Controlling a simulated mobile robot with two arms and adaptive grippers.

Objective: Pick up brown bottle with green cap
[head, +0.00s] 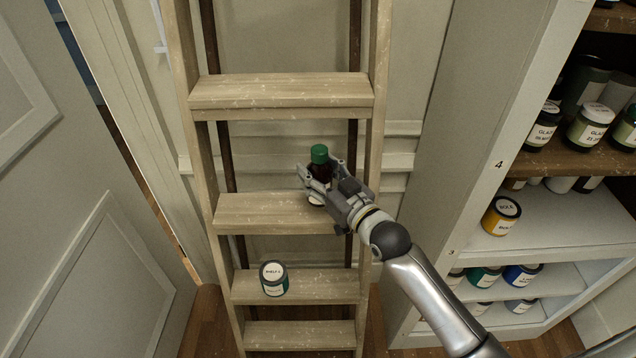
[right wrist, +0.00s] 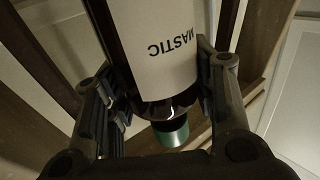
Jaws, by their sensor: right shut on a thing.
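The brown bottle (head: 320,171) has a green cap (head: 319,153) and stands upright at the right end of a ladder step (head: 262,214). I cannot tell whether its base touches the step. My right gripper (head: 322,182) is shut on the bottle, with its fingers around the body below the cap. In the right wrist view the bottle (right wrist: 158,45) fills the space between the two fingers, upside down, with a white label reading MASTIC. The green cap (right wrist: 170,133) shows below it there. My left gripper is not in view.
A wooden ladder (head: 280,92) leans against the panelled wall. A green tin (head: 273,278) stands on a lower step. A white shelf unit (head: 490,150) at right holds jars and tins, including a yellow tin (head: 501,215). A grey door (head: 75,230) is at left.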

